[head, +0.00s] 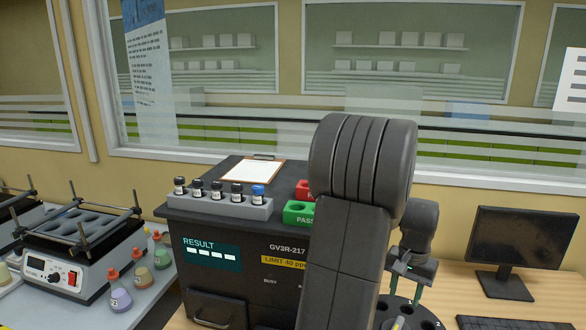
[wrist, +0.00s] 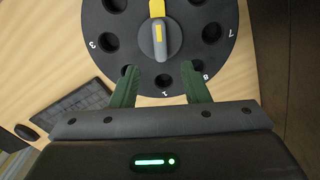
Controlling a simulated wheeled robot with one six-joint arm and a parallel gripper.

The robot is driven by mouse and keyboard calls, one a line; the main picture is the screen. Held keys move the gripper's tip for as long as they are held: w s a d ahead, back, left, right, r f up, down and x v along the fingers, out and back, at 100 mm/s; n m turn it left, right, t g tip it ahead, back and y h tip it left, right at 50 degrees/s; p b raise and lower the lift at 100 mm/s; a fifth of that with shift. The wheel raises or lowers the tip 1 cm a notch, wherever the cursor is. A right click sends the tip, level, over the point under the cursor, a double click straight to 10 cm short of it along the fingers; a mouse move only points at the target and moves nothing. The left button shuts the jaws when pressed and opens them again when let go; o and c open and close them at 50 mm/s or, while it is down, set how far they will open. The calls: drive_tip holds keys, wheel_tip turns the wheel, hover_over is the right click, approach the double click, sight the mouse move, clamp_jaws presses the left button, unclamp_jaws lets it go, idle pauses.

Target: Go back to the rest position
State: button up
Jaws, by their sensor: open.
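My gripper (wrist: 162,88) is open, with its two green fingers apart and nothing between them in the wrist view. It is over the near edge of a dark round carousel (wrist: 215,52) with numbered holes and a grey knob with a yellow stripe at its centre. In the head view my gripper (head: 408,283) shows at the right of my large dark arm link, pointing down over the carousel (head: 385,318). Part of the carousel is hidden behind my arm.
A dark analyser (head: 215,285) bears a rack of several vials (head: 218,205), a clipboard (head: 250,171), and green (head: 297,212) and red (head: 302,189) trays. A monitor (head: 525,250) and keyboard (head: 510,323) stand right. A shaker (head: 75,255) and flasks (head: 121,299) stand left.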

sight(398, 323)
wheel_tip(398, 323, down, 10)
drive_tip(key=shift+f, duration=0.15)
drive_tip(key=n+p, duration=0.1)
drive_tip(key=n, duration=0.2)
drive_tip(key=shift+n, duration=0.3)
drive_tip(key=n+p, duration=0.2)
drive_tip(key=n, duration=0.3)
wheel_tip(398, 323, up, 13)
drive_tip(key=shift+b, duration=0.45)
drive_tip(key=shift+a+f, duration=0.1)
drive_tip(key=shift+f, duration=0.05)
idle(0.4)
